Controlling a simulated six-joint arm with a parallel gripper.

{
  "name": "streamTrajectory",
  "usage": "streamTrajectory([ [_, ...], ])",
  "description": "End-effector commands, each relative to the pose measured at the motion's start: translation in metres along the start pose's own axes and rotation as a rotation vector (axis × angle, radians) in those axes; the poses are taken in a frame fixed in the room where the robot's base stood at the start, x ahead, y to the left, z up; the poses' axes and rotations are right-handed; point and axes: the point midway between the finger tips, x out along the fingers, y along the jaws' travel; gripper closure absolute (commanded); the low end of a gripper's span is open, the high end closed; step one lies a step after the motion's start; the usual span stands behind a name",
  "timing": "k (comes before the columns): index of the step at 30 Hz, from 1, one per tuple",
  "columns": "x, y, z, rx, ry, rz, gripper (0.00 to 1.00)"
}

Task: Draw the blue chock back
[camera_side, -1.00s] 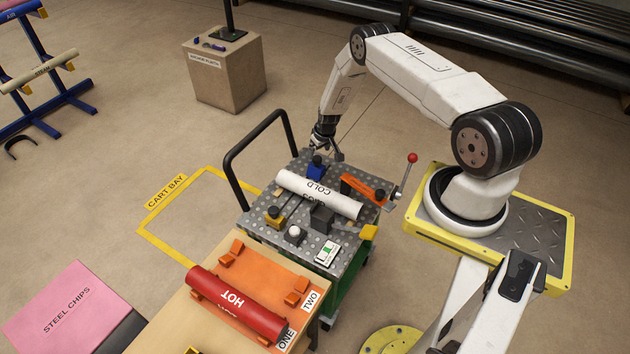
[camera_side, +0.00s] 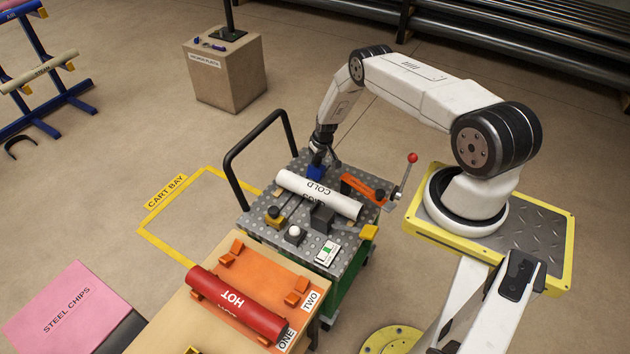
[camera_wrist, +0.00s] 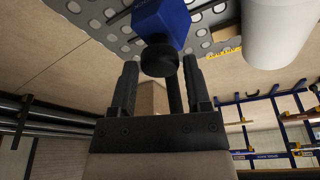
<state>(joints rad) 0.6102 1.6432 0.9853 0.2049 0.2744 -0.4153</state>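My gripper (camera_side: 322,158) is low over the cart at the chock. In the wrist view my gripper (camera_wrist: 160,75) has its two fingers spread, one on each side of the knob, with gaps visible. The chock's far side is partly hidden by my gripper in the side view.
A yellow chock (camera_side: 274,216) stands at the pipe's near side. An orange clamp (camera_side: 362,187) with a red-knobbed lever (camera_side: 412,158) is to the right. The black cart handle (camera_side: 252,160) rises on the left. A red HOT pipe (camera_side: 236,302) lies on the front bench.

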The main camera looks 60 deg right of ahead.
Motion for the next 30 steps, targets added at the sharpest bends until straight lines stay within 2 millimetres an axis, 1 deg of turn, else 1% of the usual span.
streamTrajectory([
  [1, 0.000, 0.000, 0.000, 0.000, 0.000, 0.000, 0.56],
  [2, 0.000, 0.000, 0.000, 0.000, 0.000, 0.000, 0.66],
  [3, 0.000, 0.000, 0.000, 0.000, 0.000, 0.000, 0.70],
  [13, 0.000, 0.004, -0.002, 0.001, 0.001, 0.000, 0.70],
  [30, 0.003, 0.031, -0.012, 0.001, 0.001, 0.001, 0.70],
])
